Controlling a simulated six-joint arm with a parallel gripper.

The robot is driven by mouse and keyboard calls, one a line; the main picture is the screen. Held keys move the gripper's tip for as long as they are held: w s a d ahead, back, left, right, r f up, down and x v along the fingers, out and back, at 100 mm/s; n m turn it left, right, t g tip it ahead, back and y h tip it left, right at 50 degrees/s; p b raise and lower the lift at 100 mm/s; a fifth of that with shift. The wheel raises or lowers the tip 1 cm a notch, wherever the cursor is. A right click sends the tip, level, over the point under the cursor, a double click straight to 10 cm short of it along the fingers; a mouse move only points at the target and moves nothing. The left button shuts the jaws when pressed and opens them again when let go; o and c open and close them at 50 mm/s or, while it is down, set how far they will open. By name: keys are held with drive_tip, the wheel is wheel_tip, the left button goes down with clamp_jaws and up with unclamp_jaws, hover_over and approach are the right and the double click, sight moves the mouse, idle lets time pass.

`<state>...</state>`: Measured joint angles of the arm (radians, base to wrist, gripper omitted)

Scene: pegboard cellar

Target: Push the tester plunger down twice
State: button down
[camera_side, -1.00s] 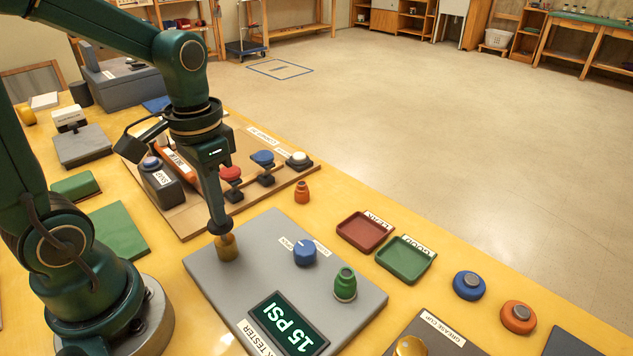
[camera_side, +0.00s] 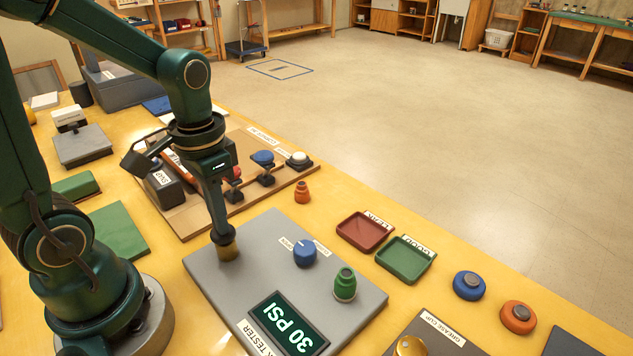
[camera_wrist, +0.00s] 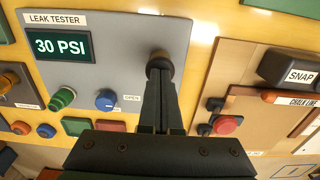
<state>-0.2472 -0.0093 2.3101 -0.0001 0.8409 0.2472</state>
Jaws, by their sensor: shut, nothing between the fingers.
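The grey leak tester (camera_side: 205,275) lies on the yellow bench. Its screen (camera_side: 287,325) reads 30 PSI, and the same screen in the wrist view (camera_wrist: 62,46) reads 30 PSI too. The plunger is a dark knob over a brass collar (camera_side: 227,251); the knob shows in the wrist view (camera_wrist: 160,64). My gripper (camera_side: 221,231) is shut and empty, its tips against the plunger's top, and the knob sits low at the collar. A blue dial (camera_side: 305,253) and a green fitting (camera_side: 345,284) stand on the same panel.
A red tray (camera_side: 364,232) and a green tray (camera_side: 405,260) lie right of the tester. A board with several coloured knobs (camera_side: 263,158) stands behind. A small orange fitting (camera_side: 302,192) is on the open bench between.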

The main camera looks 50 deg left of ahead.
drive_tip(key=shift+r, duration=3.35)
drive_tip(key=shift+d, duration=0.1)
drive_tip(key=s+d+t, duration=0.1)
drive_tip(key=t, duration=0.1)
drive_tip(key=d+r+t, duration=0.1)
drive_tip(key=d, duration=0.1)
drive_tip(key=s+d+t, duration=0.1)
drive_tip(key=t, duration=0.1)
drive_tip(key=shift+s+d+r+t, duration=0.15)
drive_tip(key=shift+s+d+t, duration=0.05)
drive_tip(key=shift+s+t, duration=0.15)
idle(0.9)
